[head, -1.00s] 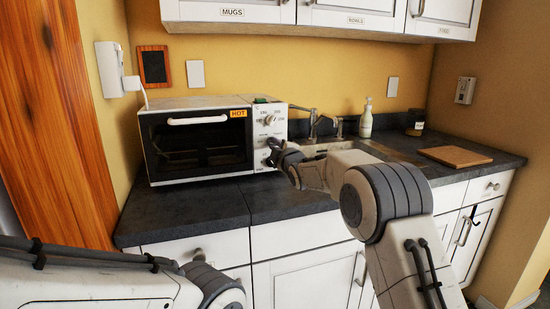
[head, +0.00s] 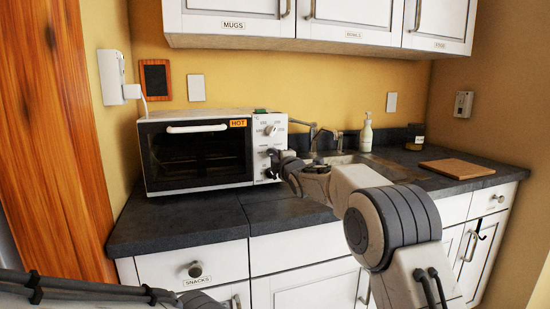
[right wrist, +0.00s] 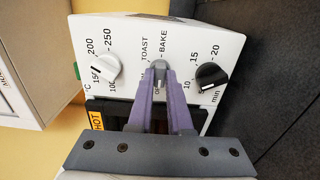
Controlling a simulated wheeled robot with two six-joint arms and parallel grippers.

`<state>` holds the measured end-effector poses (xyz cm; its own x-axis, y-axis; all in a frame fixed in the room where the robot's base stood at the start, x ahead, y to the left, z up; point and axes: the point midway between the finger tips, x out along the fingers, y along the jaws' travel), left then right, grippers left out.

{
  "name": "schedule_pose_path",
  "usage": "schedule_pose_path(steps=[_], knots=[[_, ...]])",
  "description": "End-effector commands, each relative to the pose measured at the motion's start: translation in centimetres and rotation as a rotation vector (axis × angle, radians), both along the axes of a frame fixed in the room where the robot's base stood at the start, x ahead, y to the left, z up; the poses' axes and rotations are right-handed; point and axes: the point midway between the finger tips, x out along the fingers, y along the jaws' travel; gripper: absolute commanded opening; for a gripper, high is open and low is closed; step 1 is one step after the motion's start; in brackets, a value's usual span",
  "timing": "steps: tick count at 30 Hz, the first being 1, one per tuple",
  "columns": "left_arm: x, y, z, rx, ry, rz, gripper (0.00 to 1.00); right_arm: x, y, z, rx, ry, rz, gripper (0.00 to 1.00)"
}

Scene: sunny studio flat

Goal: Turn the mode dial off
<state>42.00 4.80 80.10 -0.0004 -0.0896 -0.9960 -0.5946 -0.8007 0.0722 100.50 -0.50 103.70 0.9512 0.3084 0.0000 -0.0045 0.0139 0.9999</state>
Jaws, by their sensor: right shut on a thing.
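The toaster oven (head: 200,152) stands on the counter at left with its door shut. In the right wrist view its control panel (right wrist: 185,35) shows sideways. The mode dial (right wrist: 158,66) is a small grey knob in the middle, with TOAST and BAKE printed beside it and another label partly hidden under the fingers. My right gripper (right wrist: 158,77) has its purple fingers shut on the mode dial. In the head view my right gripper (head: 272,158) reaches the panel's lower part. The dial's exact pointing is hard to tell. My left gripper is out of view.
A white temperature dial (right wrist: 104,68) and a black timer dial (right wrist: 211,76) sit on either side of the mode dial. An orange HOT label (head: 238,124) is on the oven. A soap bottle (head: 366,132) and wooden board (head: 457,168) are to the right.

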Motion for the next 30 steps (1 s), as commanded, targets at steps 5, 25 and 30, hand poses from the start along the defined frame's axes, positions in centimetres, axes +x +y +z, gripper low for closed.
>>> schedule_pose_path(steps=[5, 25, 30], knots=[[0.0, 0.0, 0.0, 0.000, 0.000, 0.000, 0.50, 0.0, 0.2, -0.1, -0.003, 0.001, 0.003, 0.44], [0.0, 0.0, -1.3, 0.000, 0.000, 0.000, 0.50, -3.5, -1.1, -0.1, 0.000, 0.001, 0.000, 0.47], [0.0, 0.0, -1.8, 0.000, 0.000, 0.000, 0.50, -6.4, -2.0, -0.1, -0.002, -0.001, 0.001, 0.47]])
